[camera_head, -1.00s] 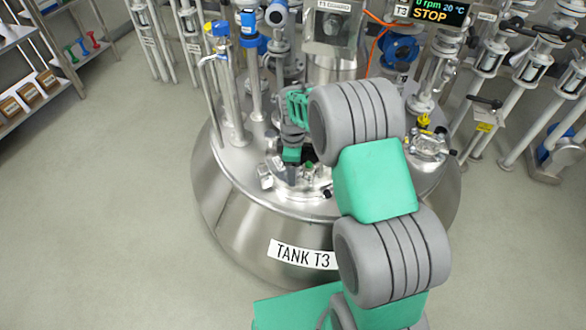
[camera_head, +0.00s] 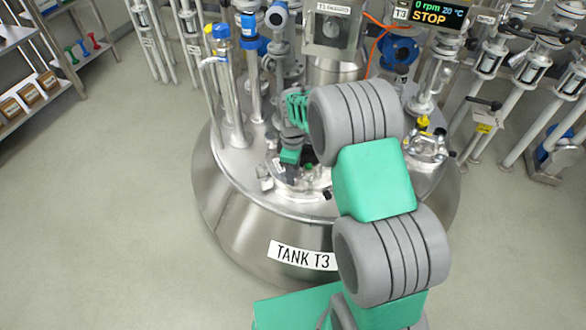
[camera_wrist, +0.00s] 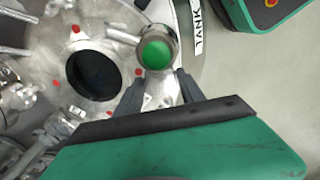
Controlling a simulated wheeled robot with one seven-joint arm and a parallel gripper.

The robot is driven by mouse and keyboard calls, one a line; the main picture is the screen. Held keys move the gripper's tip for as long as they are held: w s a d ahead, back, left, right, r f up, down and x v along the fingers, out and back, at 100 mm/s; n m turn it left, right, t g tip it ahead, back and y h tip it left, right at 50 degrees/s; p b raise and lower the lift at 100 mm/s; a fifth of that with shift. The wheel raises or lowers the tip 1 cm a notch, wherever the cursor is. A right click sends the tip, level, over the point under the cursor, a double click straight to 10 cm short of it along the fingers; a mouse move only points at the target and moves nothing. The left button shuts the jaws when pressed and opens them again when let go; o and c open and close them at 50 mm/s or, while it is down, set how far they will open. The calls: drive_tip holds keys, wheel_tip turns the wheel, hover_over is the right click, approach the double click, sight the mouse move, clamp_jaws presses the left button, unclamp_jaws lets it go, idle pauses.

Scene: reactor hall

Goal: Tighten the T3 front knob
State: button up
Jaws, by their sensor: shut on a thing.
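The front knob (camera_wrist: 157,53) has a round green top on a metal body. It sits beside the round dark opening in the lid, on the side near the tank label in the wrist view. My gripper (camera_wrist: 160,85) is shut on this knob, with one dark finger on each side of it. In the head view my gripper (camera_head: 290,172) is low over the lid of tank T3 (camera_head: 240,230). There the knob cannot be clearly made out behind the fingers.
Pipes and valves, among them a blue-capped one (camera_head: 221,30), stand behind and left of my gripper. A clamp fitting (camera_head: 428,147) is on the lid's right. The display (camera_head: 440,12) reads 0 rpm, 20 °C and STOP. Open floor lies left of the tank.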

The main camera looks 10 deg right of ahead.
drive_tip(key=shift+m, duration=0.7)
drive_tip(key=o, duration=1.4)
wheel_tip(320, 180, up, 8)
drive_tip(key=shift+f+p, duration=0.1)
drive_tip(key=shift+p, duration=0.7)
